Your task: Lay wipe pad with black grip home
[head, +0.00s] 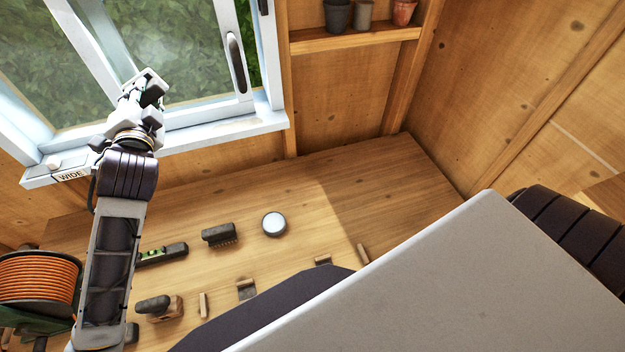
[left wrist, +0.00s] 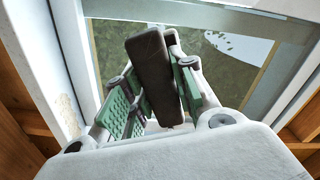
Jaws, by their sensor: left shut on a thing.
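My left gripper (head: 148,88) is up at the window, just above the sill at the left. It is shut on a dark thing, which I take to be the wipe pad with black grip. In the left wrist view the long black grip (left wrist: 152,72) stands between the green finger pads of the gripper (left wrist: 155,95), in front of the glass. The wiping face is hidden or too unclear to tell. On the sill is a grey plate with a WIDE label (head: 73,177). My right gripper is not in view.
On the bench (head: 300,270) lie a dark-handled brush (head: 218,235), a round white-topped tin (head: 274,224), a level (head: 165,253), a dark-gripped block (head: 155,306) and a metal clip (head: 246,290). An orange cable reel (head: 38,285) stands at left. The bench's far right is clear.

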